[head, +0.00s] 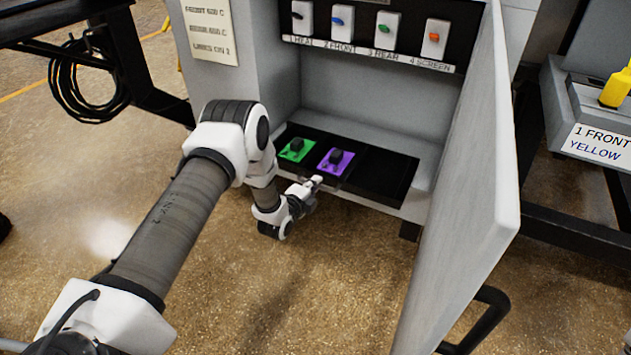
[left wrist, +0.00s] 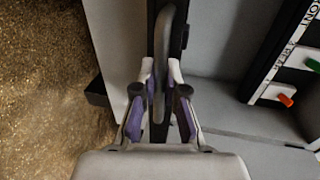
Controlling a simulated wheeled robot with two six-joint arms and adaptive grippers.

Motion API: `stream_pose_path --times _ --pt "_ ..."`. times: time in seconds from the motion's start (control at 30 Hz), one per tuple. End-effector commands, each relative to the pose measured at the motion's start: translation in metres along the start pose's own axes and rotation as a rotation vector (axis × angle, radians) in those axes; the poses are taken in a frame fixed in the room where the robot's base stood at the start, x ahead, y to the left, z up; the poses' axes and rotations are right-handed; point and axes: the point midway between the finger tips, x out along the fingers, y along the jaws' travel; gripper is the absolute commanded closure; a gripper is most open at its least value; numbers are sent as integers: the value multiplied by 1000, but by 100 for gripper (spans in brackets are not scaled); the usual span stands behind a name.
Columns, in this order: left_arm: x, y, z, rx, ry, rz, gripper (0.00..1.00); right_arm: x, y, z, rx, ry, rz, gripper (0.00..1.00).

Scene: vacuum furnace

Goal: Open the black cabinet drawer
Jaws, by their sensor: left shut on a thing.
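The black drawer (head: 388,176) lies low inside the open grey cabinet, its tray top showing in the head view. A green block (head: 297,149) and a purple block (head: 336,161), each with a dark knob, sit in its left part; the right part is bare. My left gripper (head: 314,186) is at the drawer's front edge. In the left wrist view my left gripper (left wrist: 162,78) is shut on a grey bar handle (left wrist: 170,35) in front of a black strip. The handle is hidden in the head view. My right gripper is not in view.
The cabinet door (head: 468,170) stands open to the right. A switch panel (head: 375,28) with several coloured switches is above the drawer. A bench (head: 590,120) with a yellow item is at the far right. The floor before the cabinet is clear apart from my arm.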

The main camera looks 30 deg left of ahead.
Motion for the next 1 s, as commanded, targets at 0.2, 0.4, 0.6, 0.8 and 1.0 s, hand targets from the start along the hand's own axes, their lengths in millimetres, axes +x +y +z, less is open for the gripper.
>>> stream_pose_path --times 0.2,0.4,0.6,0.8,1.0 --pt "0 1 -1 1 2 1 100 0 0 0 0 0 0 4" --pt "0 0 0 0 1 1 63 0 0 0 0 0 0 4" --pt "-1 0 0 0 1 1 63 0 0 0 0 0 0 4" --pt "-27 0 0 -2 0 3 63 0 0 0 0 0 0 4" --pt "-80 2 0 -3 0 5 63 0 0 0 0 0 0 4"
